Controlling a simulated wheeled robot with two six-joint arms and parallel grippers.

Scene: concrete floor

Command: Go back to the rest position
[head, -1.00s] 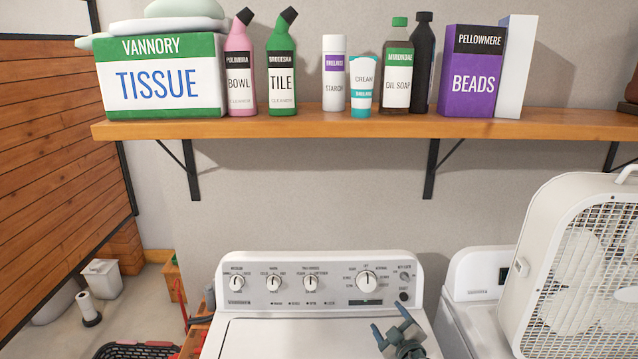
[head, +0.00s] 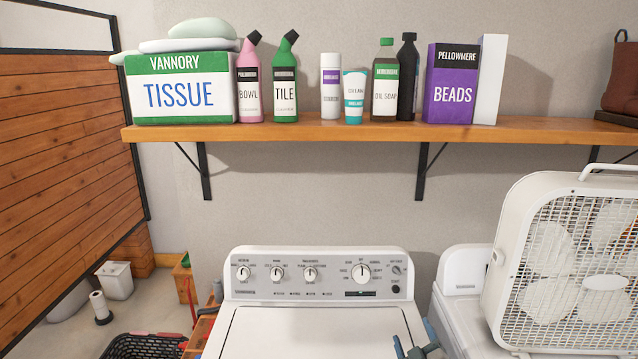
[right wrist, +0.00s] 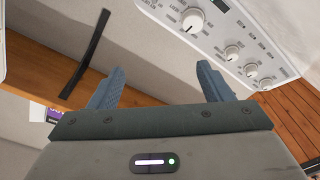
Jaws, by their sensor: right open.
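My right gripper (head: 415,345) is low in the head view, in front of the washer's right side. In the right wrist view its two blue-grey fingers (right wrist: 160,90) stand wide apart with nothing between them. The white washer (head: 315,278) with its knobs is behind it, and its control panel also shows at the upper right of the right wrist view (right wrist: 225,30). My left gripper is not in either view.
A wooden shelf (head: 310,133) above the washer holds a tissue box (head: 180,95), several bottles and a purple beads box (head: 450,90). A white box fan (head: 565,265) stands at the right. A black basket (head: 145,346) is at the lower left. The wall between shelf and washer is clear.

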